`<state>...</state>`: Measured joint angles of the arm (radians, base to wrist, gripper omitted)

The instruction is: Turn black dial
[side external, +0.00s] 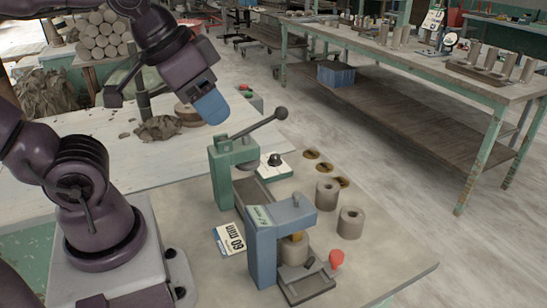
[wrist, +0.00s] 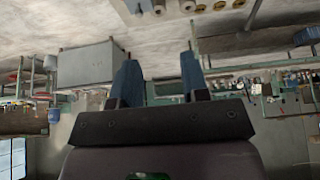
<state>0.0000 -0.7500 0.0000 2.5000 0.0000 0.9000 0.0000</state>
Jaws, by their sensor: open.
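The black dial (side external: 274,159) sits on top of a small white and green box (side external: 273,167) on the table, just behind the green press in the side view. My gripper (side external: 211,107) is in the air above and to the left of the dial, clear of it, with blue fingers angled down to the right. In the wrist view my gripper (wrist: 160,75) shows two blue fingers spread apart with nothing between them. The dial cannot be made out in the wrist view.
A green press (side external: 222,165) with a long ball-ended lever (side external: 258,125) stands near the dial. A blue press (side external: 262,245), clay cylinders (side external: 327,194) and a 60 min card (side external: 229,239) are on the table. A clay heap (side external: 158,128) lies at back left.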

